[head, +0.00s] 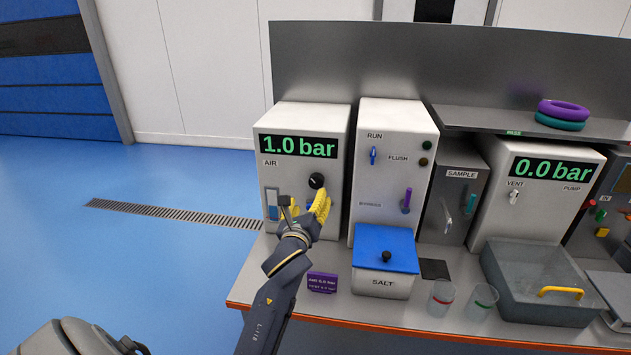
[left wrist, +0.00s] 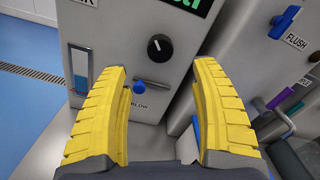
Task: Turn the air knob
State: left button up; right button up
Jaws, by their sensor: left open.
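The air knob (head: 317,181) is a round black knob with a white mark, on the front of the white box labelled AIR. The box's display (head: 299,146) reads 1.0 bar in green. In the left wrist view the knob (left wrist: 160,47) is ahead of and between the fingers, apart from them. My left gripper (head: 306,205), with yellow ribbed fingers, is just below the knob in the head view. It is open and empty in the left wrist view (left wrist: 163,85). A small blue part (left wrist: 138,86) sits below the knob. My right gripper is not in view.
A white RUN/FLUSH box (head: 388,140) stands close on the right. A blue-lidded SALT box (head: 386,250) and a purple label card (head: 322,283) are in front. Two clear cups (head: 440,298) stand near the orange bench edge. Floor to the left is free.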

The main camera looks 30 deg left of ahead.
aim_at(315, 182)
pick_arm(q)
jog(key=x, duration=1.1)
jog(key=shift+w+a, duration=0.15)
jog(key=shift+w, duration=0.2)
jog(key=c, duration=1.2)
